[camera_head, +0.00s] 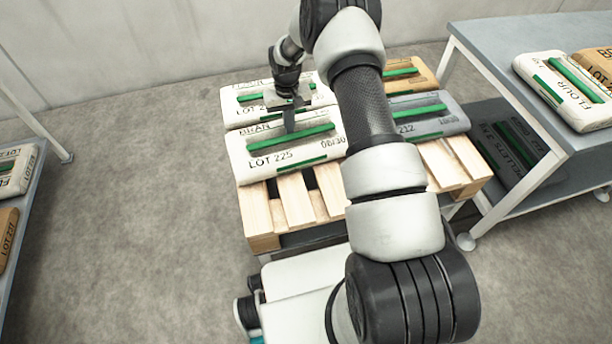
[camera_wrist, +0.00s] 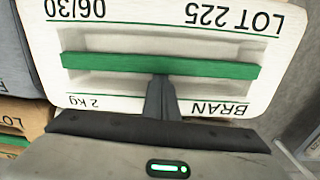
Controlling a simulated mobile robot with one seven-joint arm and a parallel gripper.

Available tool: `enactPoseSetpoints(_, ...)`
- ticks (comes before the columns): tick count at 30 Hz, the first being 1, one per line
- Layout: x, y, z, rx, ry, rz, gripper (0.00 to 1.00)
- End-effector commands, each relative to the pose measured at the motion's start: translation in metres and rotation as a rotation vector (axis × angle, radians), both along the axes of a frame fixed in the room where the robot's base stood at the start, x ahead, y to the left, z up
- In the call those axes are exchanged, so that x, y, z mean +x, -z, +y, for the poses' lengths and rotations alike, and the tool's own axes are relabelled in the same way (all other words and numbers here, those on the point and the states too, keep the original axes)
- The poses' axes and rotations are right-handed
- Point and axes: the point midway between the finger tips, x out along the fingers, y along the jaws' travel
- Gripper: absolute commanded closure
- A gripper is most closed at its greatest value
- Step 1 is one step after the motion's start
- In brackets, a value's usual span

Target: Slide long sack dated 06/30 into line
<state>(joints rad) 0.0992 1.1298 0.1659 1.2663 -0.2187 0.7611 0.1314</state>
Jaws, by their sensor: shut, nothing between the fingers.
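The long white sack (camera_head: 270,163) reads BRAN, LOT 225, 06/30 and has a green strap handle. It lies flat on the front left of the wooden pallet (camera_head: 262,212), its left end near or slightly past the pallet's edge. In the wrist view the sack (camera_wrist: 200,20) appears upside down, its strap running across the picture. My gripper (camera_head: 290,128) is shut and empty, pointing down at the middle of the strap. In the wrist view my gripper's fingers (camera_wrist: 160,85) meet the strap's near edge; I cannot tell whether they touch it.
Another white sack (camera_head: 236,112) lies behind it on the pallet. A grey sack (camera_head: 436,121) marked 212 and a brown sack (camera_head: 425,74) lie on the right. A grey table (camera_head: 500,50) holds more sacks at right; a shelf (camera_head: 28,190) stands at left. My arm hides the pallet's middle.

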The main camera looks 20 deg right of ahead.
Motion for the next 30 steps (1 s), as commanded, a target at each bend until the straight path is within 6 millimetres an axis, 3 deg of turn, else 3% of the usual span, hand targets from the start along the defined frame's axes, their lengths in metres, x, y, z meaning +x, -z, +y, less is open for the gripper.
enactPoseSetpoints(30,-0.005,0.0,0.061,-0.001,-0.002,0.001,1.0)
